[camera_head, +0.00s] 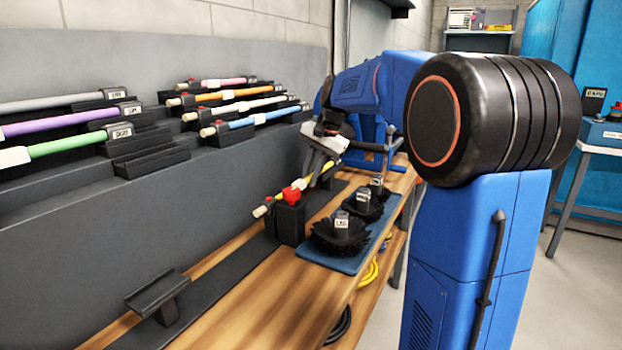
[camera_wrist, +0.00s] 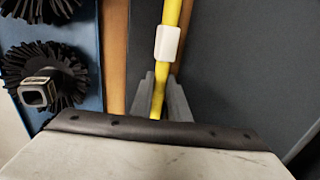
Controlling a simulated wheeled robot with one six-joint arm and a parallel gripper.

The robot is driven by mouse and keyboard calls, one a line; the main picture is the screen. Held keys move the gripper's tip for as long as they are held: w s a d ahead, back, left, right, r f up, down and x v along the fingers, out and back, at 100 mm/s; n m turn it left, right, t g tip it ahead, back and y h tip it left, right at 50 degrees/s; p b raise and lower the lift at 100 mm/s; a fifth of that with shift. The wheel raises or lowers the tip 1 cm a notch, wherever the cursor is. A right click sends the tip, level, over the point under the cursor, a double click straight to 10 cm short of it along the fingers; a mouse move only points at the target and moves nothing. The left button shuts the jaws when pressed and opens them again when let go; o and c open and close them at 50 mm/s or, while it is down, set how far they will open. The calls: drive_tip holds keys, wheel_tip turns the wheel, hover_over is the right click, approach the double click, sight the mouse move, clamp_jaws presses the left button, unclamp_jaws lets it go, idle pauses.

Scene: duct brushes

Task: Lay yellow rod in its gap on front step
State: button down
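The yellow rod (camera_head: 327,171) slants over the bench, its pale near end (camera_head: 262,211) toward me. In the wrist view the yellow rod (camera_wrist: 170,15) has a white band and runs between the two grey fingers of my gripper (camera_wrist: 160,85), which are close on both sides of it. In the head view my gripper (camera_head: 318,172) is at the rod's far part; its fingertips are partly hidden. On the front step (camera_head: 95,168) of the wall rack, an empty dark cradle (camera_head: 150,158) lies between the green rod (camera_head: 65,145) and the blue rod (camera_head: 245,122).
A black block with a red top (camera_head: 291,220) stands beside the rod. Several black brushes (camera_head: 340,235) sit on a blue mat (camera_head: 322,263) to its right. An empty low cradle (camera_head: 160,293) stands at the near left of the bench. Grey, purple, pink, orange and white rods fill higher steps.

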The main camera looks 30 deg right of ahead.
sight(310, 176)
drive_tip(key=shift+r, duration=0.1)
drive_tip(key=shift+r, duration=2.95)
